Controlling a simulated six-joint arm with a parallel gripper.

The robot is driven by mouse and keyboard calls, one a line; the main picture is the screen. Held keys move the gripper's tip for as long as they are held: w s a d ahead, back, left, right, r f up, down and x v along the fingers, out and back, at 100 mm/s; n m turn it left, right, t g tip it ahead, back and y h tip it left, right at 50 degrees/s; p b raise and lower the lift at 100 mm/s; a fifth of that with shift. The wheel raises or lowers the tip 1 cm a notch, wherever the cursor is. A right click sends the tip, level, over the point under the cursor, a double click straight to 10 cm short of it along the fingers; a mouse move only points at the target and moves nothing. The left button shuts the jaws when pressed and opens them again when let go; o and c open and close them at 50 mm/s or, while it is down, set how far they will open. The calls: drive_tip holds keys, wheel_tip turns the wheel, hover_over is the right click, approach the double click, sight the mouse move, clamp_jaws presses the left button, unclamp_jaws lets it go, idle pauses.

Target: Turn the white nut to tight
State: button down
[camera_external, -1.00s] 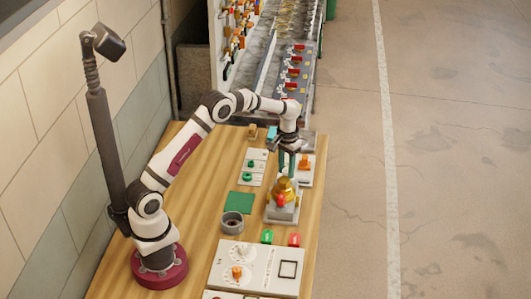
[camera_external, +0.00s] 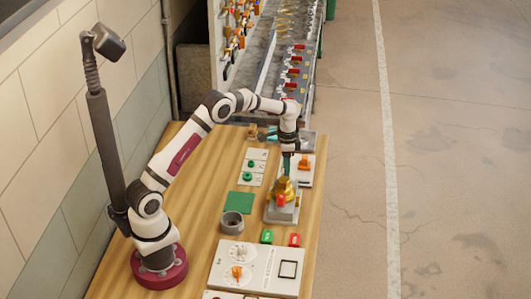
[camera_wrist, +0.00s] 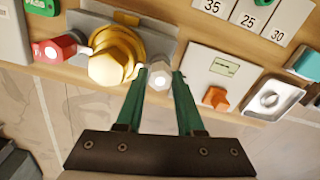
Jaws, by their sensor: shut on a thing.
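The white nut (camera_wrist: 159,77) shows in the wrist view as a pale hexagonal piece with a bright centre, beside a brass valve body (camera_wrist: 112,62). My gripper (camera_wrist: 163,78) has its two green fingers on either side of the nut and is shut on it. In the external view my gripper (camera_external: 287,171) points down at the brass valve (camera_external: 283,187), which stands on a grey base (camera_external: 282,213). The nut itself is hidden there by my fingers and the valve. I cannot read the nut's turn angle.
A red handle (camera_wrist: 58,48) sits left of the brass body in the wrist view. A white panel with an orange knob (camera_wrist: 216,97) and a metal tray (camera_wrist: 272,97) lie to the right. A grey cup (camera_external: 232,222) and a green mat (camera_external: 240,202) are on the wooden table.

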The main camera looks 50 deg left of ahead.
drive_tip(key=shift+m, duration=0.4)
drive_tip(key=c, duration=0.5)
unclamp_jaws()
